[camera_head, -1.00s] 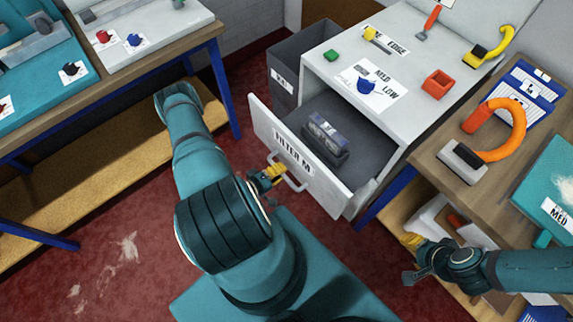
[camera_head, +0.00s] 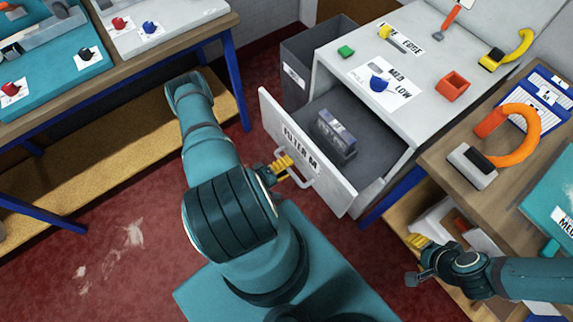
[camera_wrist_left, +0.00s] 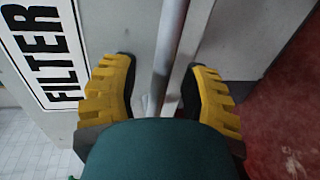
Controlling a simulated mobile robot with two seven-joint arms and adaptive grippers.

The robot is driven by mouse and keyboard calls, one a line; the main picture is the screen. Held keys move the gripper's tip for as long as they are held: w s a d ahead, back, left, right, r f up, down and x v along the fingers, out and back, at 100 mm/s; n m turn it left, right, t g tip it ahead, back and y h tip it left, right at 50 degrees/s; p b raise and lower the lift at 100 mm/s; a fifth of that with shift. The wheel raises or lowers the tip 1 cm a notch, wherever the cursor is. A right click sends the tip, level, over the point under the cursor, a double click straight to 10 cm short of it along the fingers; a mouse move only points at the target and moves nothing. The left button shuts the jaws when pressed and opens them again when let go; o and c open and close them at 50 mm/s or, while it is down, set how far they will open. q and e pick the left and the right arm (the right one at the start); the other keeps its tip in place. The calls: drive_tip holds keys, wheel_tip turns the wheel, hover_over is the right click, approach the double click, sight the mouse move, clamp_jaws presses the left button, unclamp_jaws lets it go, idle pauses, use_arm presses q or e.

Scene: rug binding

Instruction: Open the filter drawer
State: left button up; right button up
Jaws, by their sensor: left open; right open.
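The filter drawer (camera_head: 345,192) is pulled out of a white cabinet (camera_head: 340,78), with a dark filter block (camera_head: 336,135) standing inside it. Its front carries a "FILTER M" label (camera_head: 300,146) and a grey bar handle (camera_head: 306,180). My left gripper (camera_head: 288,168) is at the handle. In the left wrist view the open yellow fingers (camera_wrist_left: 162,88) stand on either side of the handle bar (camera_wrist_left: 168,50), with gaps visible between bar and fingers. My right gripper (camera_head: 414,260) is open and empty at the lower right, away from the drawer.
A grey bin (camera_head: 296,88) stands left of the cabinet. A wooden bench with an orange hose tool (camera_head: 530,125) is at the right. A workbench with a lower shelf (camera_head: 90,165) is at the left. Red floor (camera_head: 140,210) lies open in front.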

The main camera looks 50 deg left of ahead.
use_arm(q)
drive_tip(key=v, duration=1.1)
drive_tip(key=shift+s+a, duration=0.15)
drive_tip(key=shift+s, duration=0.25)
